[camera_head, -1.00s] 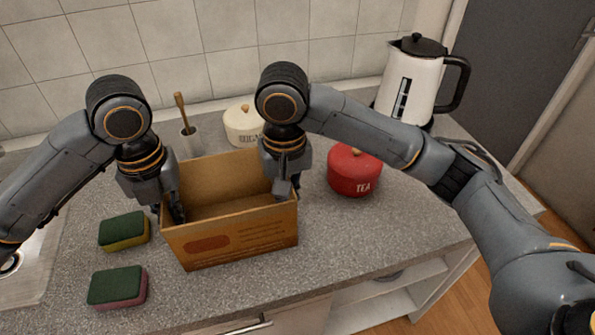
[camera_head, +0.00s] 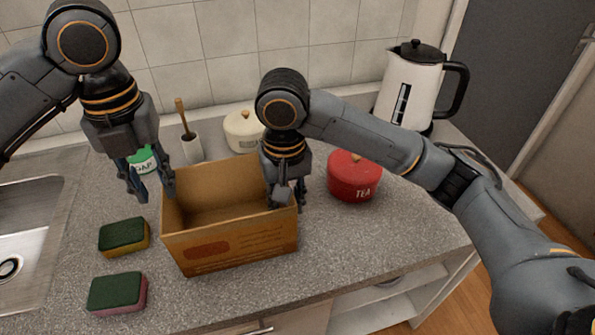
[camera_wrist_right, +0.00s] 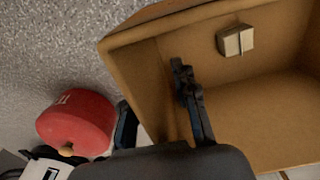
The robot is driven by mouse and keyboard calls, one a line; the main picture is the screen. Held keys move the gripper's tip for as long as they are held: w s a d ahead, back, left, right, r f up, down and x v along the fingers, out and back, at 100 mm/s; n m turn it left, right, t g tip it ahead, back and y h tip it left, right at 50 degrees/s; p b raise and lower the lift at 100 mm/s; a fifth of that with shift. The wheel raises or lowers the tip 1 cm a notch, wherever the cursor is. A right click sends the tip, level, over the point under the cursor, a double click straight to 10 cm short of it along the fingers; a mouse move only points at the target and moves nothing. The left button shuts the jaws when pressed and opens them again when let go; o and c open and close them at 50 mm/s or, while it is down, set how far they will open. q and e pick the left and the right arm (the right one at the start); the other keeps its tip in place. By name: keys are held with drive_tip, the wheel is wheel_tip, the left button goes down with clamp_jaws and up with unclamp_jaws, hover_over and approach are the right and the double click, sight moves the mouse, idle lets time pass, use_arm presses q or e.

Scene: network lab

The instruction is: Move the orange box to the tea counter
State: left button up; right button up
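The orange box (camera_head: 232,248) is an open-topped cardboard-coloured carton standing upright on the grey speckled counter (camera_head: 380,250), beside the red TEA canister (camera_head: 354,176). My right gripper (camera_head: 284,200) is at the box's right wall. In the right wrist view, its fingers (camera_wrist_right: 160,112) stand spread around that wall, one inside and one outside, with a gap showing. A small pale block (camera_wrist_right: 236,40) shows inside the box there.
Two sponges (camera_head: 124,236) (camera_head: 117,292) lie left of the box. A sink (camera_head: 25,235) is at far left.

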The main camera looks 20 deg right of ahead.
use_arm(q)
drive_tip(key=shift+r, duration=1.1)
use_arm(e)
drive_tip(key=shift+r, duration=0.2)
wheel_tip(320, 180, up, 12)
drive_tip(key=shift+f, duration=0.2)
